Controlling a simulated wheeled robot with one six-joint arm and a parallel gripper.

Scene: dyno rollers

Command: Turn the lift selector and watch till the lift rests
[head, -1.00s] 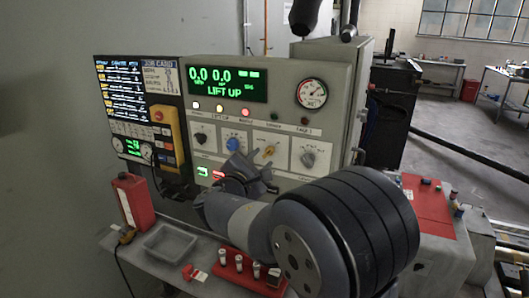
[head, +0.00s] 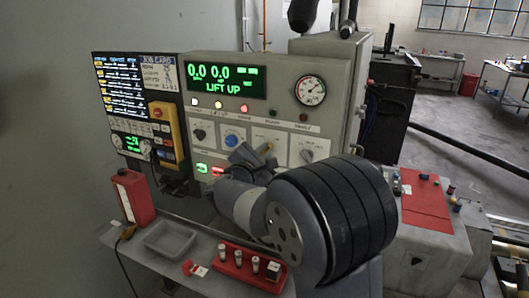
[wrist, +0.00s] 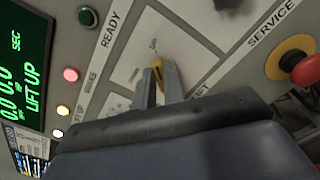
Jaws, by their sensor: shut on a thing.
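In the head view my gripper (head: 256,157) reaches the panel from below and partly hides this knob. The green display (head: 226,83) reads 0.0, 0.0 and LIFT UP. The lift itself cannot be made out.
A black knob (head: 199,134) and a grey knob (head: 307,155) flank the middle selectors. A red and yellow stop button (wrist: 293,62) shows in the wrist view.

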